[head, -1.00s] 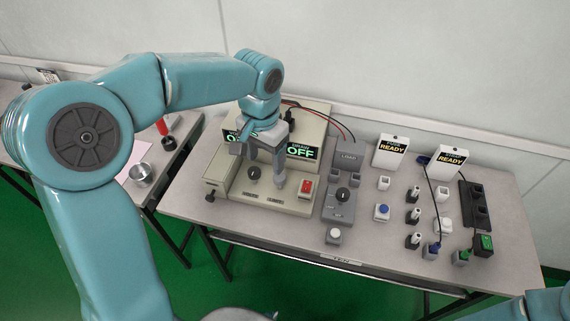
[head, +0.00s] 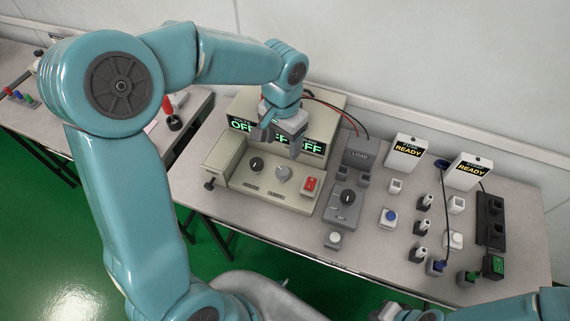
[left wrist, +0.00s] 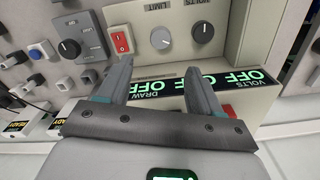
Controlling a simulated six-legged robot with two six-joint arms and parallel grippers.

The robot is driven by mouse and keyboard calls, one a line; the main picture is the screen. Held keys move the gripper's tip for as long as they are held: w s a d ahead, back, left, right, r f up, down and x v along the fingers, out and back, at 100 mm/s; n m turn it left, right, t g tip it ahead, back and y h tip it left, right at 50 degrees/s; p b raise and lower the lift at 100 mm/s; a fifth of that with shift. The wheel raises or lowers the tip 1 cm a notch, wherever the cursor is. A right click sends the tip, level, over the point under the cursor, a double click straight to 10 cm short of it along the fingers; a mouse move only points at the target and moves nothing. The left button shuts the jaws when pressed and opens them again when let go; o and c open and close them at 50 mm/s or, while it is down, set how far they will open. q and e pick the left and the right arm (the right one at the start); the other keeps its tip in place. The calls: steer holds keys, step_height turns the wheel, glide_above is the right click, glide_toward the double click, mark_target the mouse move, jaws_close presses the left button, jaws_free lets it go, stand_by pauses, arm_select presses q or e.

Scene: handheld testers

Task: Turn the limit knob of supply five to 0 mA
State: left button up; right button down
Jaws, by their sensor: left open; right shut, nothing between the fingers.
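The beige power supply (head: 225,176) stands at the left of the table. Its grey limit knob (head: 283,173) sits between a black volts knob (head: 257,164) and a red switch (head: 310,185). In the left wrist view the limit knob (left wrist: 161,38) shows upside down beside its LIMIT label; its exact setting is too small to read. My left gripper (head: 281,145) is open and empty, above and behind the limit knob, apart from it. Its fingers also show in the left wrist view (left wrist: 158,70). My right gripper (head: 390,312) is shut, partly cut off at the bottom edge.
The supply's display (head: 312,146) reads OFF. Right of it are a grey load box (head: 345,205) with a black knob, two READY units (head: 407,155), several small plugs and a black socket strip (head: 490,220). Another table (head: 60,130) stands at the left. Red and black cables run behind the supply.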

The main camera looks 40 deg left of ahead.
mark_target(283, 170)
arm_select(q)
step_height(283, 170, down, 11)
steer(key=shift+f, duration=0.1)
steer(key=shift+s, duration=0.1)
steer(key=shift+c, duration=0.6)
steer(key=c, duration=0.9)
